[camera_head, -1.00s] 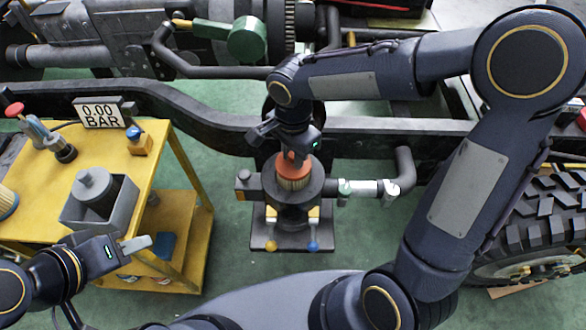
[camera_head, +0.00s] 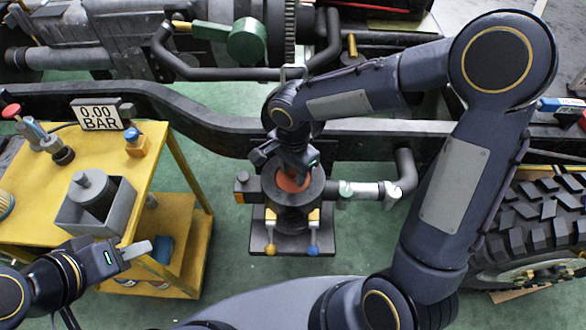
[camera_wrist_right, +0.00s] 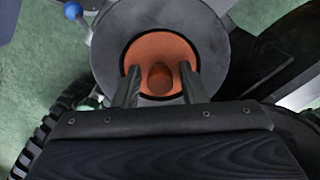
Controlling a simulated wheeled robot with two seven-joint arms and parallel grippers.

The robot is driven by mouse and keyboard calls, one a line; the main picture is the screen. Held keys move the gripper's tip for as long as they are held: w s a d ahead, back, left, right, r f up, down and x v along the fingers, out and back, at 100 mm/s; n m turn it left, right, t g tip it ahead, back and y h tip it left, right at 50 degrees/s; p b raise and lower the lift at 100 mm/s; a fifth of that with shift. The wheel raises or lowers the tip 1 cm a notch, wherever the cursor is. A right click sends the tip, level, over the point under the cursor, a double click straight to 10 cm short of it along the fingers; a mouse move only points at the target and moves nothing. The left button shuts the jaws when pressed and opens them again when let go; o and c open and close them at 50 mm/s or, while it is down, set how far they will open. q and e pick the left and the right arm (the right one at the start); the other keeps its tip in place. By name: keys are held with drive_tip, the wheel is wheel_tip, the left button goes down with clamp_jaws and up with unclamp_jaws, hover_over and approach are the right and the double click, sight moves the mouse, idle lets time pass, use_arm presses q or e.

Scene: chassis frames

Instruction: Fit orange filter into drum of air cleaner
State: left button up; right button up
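The orange filter (camera_head: 290,184) sits down inside the dark drum of the air cleaner (camera_head: 294,212). In the right wrist view its orange top (camera_wrist_right: 147,48) lies within the drum's grey rim (camera_wrist_right: 209,40), with a thin dark gap around it. A round knob (camera_wrist_right: 160,78) stands at its middle. My right gripper (camera_wrist_right: 159,75) is over the drum, one finger on each side of the knob, with orange showing between knob and fingers. It is open. My left gripper (camera_head: 140,249) is at the lower left, away from the drum; its finger gap cannot be made out.
A yellow cart (camera_head: 150,185) at left carries a grey box (camera_head: 120,215) with a dark canister and a pressure display (camera_head: 101,114). A pipe (camera_head: 362,189) leaves the drum to the right. A black chassis rail (camera_head: 215,125) runs behind; a tyre (camera_head: 535,225) stands at right.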

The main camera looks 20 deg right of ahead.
drive_tip(key=shift+o, duration=0.3)
drive_tip(key=shift+r, duration=0.15)
drive_tip(key=shift+r+p, duration=0.25)
drive_tip(key=shift+p, duration=0.1)
wheel_tip(320, 180, up, 12)
drive_tip(key=p, duration=0.2)
drive_tip(key=s+d+n+t+y, duration=0.2)
drive_tip(key=s+d+n, duration=0.2)
drive_tip(key=s, duration=0.4)
drive_tip(key=s+d+r+n+t+y, duration=0.1)
drive_tip(key=s+d+n+t, duration=0.2)
drive_tip(key=s+d+n, duration=0.2)
drive_tip(key=s+n, duration=0.1)
drive_tip(key=s, duration=0.2)
drive_tip(key=shift+s+n+t+y, duration=0.15)
drive_tip(key=shift+n+t+y, duration=0.15)
drive_tip(key=shift+y, duration=0.1)
drive_tip(key=shift+d+r, duration=0.1)
drive_tip(key=shift+r, duration=0.05)
wheel_tip(320, 180, up, 11)
drive_tip(key=p, duration=1.1)
drive_tip(key=shift+r, duration=0.15)
